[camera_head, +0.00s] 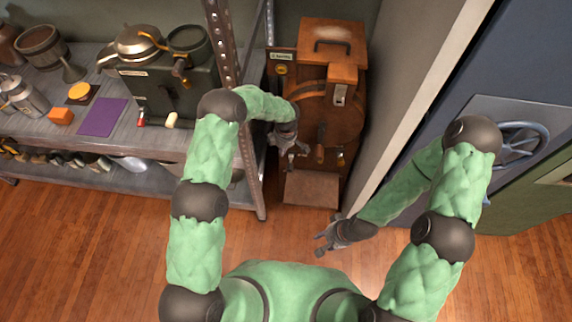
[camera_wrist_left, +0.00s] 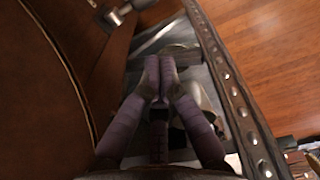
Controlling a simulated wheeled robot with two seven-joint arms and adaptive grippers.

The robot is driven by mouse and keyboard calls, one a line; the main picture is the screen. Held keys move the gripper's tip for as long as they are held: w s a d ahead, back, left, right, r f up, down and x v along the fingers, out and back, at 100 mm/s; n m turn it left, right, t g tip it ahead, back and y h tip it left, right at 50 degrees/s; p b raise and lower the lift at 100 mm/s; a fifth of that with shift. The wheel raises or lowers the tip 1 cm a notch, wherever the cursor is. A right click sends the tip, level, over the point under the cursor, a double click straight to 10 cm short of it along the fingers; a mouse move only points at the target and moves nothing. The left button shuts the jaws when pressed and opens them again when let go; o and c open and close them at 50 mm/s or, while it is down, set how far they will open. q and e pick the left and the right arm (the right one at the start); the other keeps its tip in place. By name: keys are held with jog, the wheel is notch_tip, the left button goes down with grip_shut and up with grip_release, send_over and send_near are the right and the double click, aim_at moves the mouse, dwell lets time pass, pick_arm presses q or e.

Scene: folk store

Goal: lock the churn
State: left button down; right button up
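The churn (camera_head: 345,122) is a dark reddish-brown wooden drum with a boxy top, standing between the shelf and a pale wall in the head view. A pale metal latch-like plate (camera_head: 340,95) is on its upper front. A small handle (camera_head: 320,153) hangs lower on its front. My left gripper (camera_head: 290,147) is at the churn's left side, below the plate. In the left wrist view its purple fingers (camera_wrist_left: 159,75) meet at the tips with nothing visible between them. The curved wood (camera_wrist_left: 45,85) fills the left there. My right gripper (camera_head: 321,245) is low in front, away from the churn; its finger gap is unclear.
A metal shelf (camera_head: 190,145) with pots and tools stands left; its perforated post (camera_head: 250,165) is close beside my left forearm. A pale wall edge (camera_head: 425,85) and blue door with a wheel (camera_head: 520,145) stand right. Wooden floor (camera_head: 90,240) is clear in front.

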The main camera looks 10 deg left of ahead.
aim_at(290, 163)
pick_arm(q)
notch_tip(290, 163, down, 10)
jog(key=d+b, duration=0.1)
jog(key=b, duration=0.1)
jog(key=shift+d+b, duration=0.15)
jog(key=shift+b, duration=0.25)
jog(key=shift+w+f, duration=0.1)
jog(key=f+b, duration=0.1)
jog(key=b, duration=0.1)
jog(key=s+f+b, duration=0.1)
jog(key=f+b, duration=0.1)
jog(key=b, duration=0.1)
jog(key=shift+s+f+b, duration=0.15)
jog(key=shift+f+b, duration=0.05)
jog(key=shift+b, duration=0.1)
